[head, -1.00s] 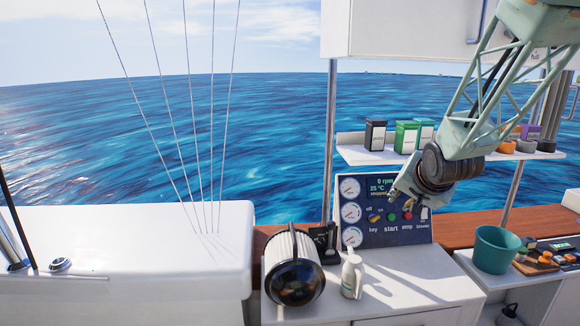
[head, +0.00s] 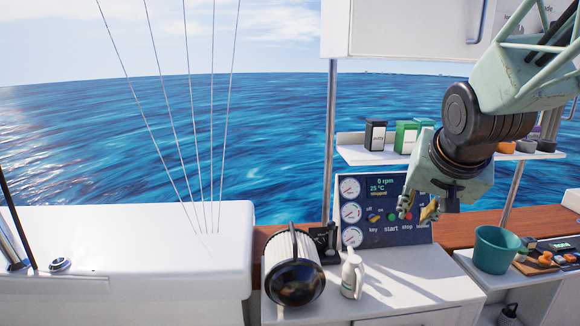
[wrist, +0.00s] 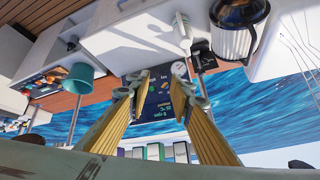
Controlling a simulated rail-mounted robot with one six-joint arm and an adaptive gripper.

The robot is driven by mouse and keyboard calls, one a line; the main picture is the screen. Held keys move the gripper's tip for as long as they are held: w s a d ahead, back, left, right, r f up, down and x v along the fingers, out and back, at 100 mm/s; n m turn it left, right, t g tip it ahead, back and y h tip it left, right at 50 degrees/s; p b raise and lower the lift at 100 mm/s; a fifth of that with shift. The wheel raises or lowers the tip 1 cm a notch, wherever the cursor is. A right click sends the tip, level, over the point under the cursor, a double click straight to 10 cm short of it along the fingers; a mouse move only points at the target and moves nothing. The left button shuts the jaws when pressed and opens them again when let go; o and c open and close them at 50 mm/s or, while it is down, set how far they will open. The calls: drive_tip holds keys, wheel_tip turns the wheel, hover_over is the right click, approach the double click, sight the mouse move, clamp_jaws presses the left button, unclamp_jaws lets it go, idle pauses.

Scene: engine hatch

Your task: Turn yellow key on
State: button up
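The yellow key (head: 374,217) is a small yellow knob on the dark blue control panel (head: 385,238), above the "key" label and below the "off" and "on" marks. It looks tilted, but it is too small to tell its exact setting. My gripper (head: 417,209) is in front of the panel's right part, to the right of the key and apart from it. Its yellow-padded fingers are spread and empty, and they hide the blower switch area. In the upside-down wrist view the open fingers (wrist: 163,84) frame part of the panel.
Green start (head: 392,217) and red stop (head: 407,216) buttons sit right of the key. A white bottle (head: 352,274) and a ribbed cylinder (head: 292,268) stand before the panel. A shelf with boxes (head: 375,135) is above. A green bucket (head: 495,250) stands right.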

drive_tip(key=s+a+n+g, duration=0.1)
drive_tip(key=s+a, duration=0.3)
drive_tip(key=s, duration=1.3)
drive_tip(key=s+a+r+n+g+y, duration=0.1)
drive_tip(key=s+a+n+g, duration=0.1)
drive_tip(key=s, duration=1.5)
drive_tip(key=shift+a+n, duration=0.85)
drive_tip(key=shift+n, duration=0.05)
